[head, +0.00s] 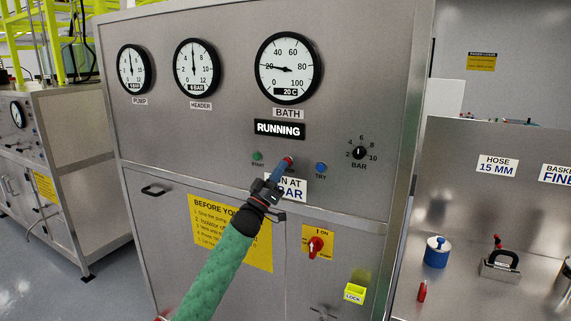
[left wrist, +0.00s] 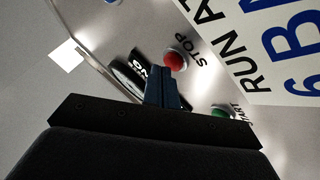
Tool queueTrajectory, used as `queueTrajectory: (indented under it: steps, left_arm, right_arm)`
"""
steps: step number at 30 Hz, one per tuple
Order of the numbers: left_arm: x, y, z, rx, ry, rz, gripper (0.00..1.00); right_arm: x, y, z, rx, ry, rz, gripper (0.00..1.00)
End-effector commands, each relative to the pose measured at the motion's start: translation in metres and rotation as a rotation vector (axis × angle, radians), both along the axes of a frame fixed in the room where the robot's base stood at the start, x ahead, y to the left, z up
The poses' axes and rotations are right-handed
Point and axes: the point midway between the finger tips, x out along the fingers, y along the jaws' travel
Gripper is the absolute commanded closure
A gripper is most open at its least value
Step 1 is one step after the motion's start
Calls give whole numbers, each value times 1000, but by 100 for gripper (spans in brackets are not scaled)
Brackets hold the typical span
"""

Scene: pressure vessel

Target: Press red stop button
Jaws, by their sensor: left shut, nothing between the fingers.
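The red stop button (left wrist: 175,60) shows in the left wrist view beside the printed word STOP. In the head view the stop button (head: 290,159) sits between the green start button (head: 257,156) and the blue TRY button (head: 321,167), mostly behind my fingertips. My left gripper (head: 285,164) is shut and empty, its blue fingers pointing at the panel right by the stop button. In the left wrist view the left fingertips (left wrist: 163,74) overlap the button's lower edge. I cannot tell whether they touch it. My right gripper is not in view.
A lit sign (head: 280,129) on the panel reads RUNNING. Below the buttons are a red switch (head: 316,245) and a yellow LOCK tag (head: 354,293). A black BAR knob (head: 359,153) is at the right. A steel bench with a blue canister (head: 437,252) stands further right.

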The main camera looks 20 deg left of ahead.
Motion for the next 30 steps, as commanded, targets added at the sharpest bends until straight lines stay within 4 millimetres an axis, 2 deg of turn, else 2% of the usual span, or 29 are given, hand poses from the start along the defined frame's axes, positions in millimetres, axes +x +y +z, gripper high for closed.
queueTrajectory:
  steps: [30]
  left_arm:
    - [8, 0, 1, 0, 0, 0, 100]
  right_arm:
    - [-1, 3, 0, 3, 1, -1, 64]
